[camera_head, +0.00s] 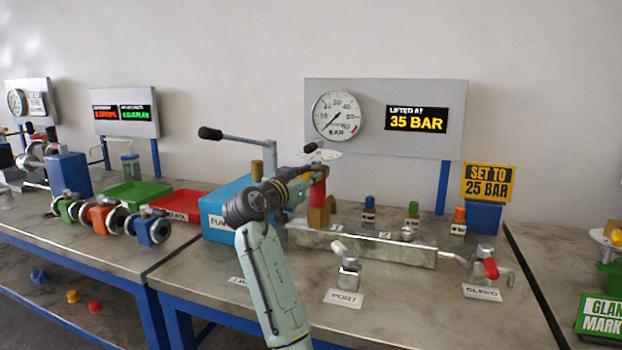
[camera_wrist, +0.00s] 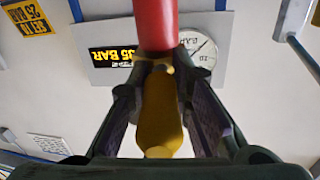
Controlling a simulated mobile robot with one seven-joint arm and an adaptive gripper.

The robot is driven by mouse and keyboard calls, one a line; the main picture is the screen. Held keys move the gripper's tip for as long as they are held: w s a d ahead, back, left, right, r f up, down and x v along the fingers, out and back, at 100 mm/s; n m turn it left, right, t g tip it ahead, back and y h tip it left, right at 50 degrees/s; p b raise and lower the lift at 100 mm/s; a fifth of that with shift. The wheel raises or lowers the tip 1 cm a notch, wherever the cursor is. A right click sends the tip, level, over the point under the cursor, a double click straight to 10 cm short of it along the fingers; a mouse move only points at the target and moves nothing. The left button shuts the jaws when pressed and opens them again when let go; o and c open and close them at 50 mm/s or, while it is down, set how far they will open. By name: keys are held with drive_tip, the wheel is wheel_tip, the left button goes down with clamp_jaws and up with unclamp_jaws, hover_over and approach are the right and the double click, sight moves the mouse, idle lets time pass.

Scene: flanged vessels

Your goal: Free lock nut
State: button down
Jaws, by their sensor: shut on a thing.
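A relief valve with a red body (camera_head: 318,192) stands on a brass-coloured base (camera_head: 318,217) on the bench, below the big gauge. My gripper (camera_head: 307,178) reaches to the upper end of the red body from the left. In the wrist view, which is upside down, the red body (camera_wrist: 155,22) meets a yellow brass part (camera_wrist: 160,112), apparently the lock nut. My gripper (camera_wrist: 158,72) is shut on this part, with a finger on each side. The exact contact and the thread are hidden by the fingers.
A gauge panel (camera_head: 449,120) reads "LIFTED AT 35 BAR"; a sign (camera_head: 488,182) says "SET TO 25 BAR". A blue pump (camera_head: 215,215) with a long lever (camera_head: 235,138) stands left of the valve.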

drive_tip(key=shift+a+r, duration=0.1)
drive_tip(key=shift+r, duration=0.05)
idle(0.3)
drive_tip(key=c, duration=1.4)
unclamp_jaws()
drive_tip(key=v, duration=1.2)
drive_tip(key=shift+w, duration=0.1)
